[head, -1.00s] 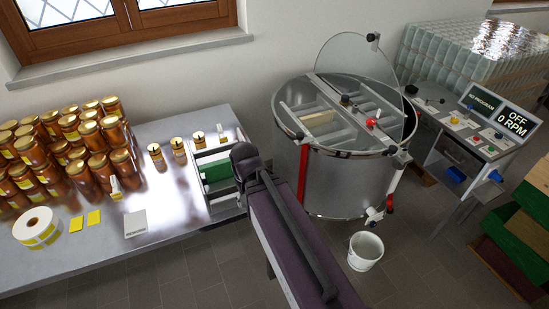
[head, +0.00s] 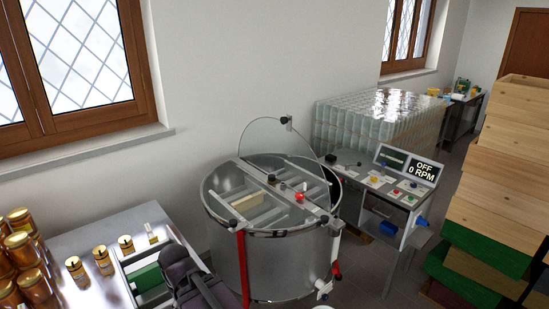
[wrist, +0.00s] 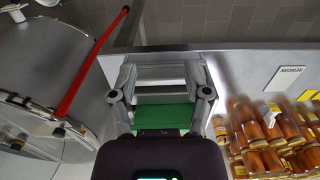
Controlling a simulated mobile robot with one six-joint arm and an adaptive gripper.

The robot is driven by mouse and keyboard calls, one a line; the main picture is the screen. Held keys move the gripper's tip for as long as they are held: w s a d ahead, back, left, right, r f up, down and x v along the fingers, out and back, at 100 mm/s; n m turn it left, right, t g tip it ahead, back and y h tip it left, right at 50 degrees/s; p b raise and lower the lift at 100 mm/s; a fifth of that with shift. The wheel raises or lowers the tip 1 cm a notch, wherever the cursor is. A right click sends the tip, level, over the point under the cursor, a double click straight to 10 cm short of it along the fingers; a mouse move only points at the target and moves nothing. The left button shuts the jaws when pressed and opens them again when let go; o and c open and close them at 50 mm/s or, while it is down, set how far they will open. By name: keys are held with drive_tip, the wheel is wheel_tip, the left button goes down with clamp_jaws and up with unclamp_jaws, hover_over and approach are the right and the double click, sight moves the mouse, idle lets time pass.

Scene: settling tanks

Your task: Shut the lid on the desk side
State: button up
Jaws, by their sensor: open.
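The steel extractor drum (head: 285,265) stands at the centre of the head view. A clear, rounded lid (head: 272,138) stands raised at the back of its open top, with a dark knob (head: 286,119) on its upper edge. A metal crossbar (head: 262,181) with a red knob (head: 299,196) spans the top. Whether a second clear lid lies flat is hard to tell. My gripper (wrist: 162,95) is open in the wrist view, over the bench holder with a green block (wrist: 163,116), away from the lid. The drum and its red post (wrist: 92,65) are at left there.
The control desk (head: 385,190), reading OFF and 0 RPM, stands right of the drum. Stacked wooden boxes (head: 510,170) rise at far right. Honey jars (head: 30,262) crowd the bench at left. Pallets of empty glass jars (head: 375,128) stand behind the desk.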

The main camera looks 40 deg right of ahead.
drive_tip(key=shift+f+b, duration=0.4)
clamp_jaws()
wheel_tip(320, 180, down, 5)
drive_tip(key=b, duration=0.4)
drive_tip(key=shift+r+b, duration=0.2)
drive_tip(key=shift+b, duration=0.1)
drive_tip(key=shift+s, duration=0.15)
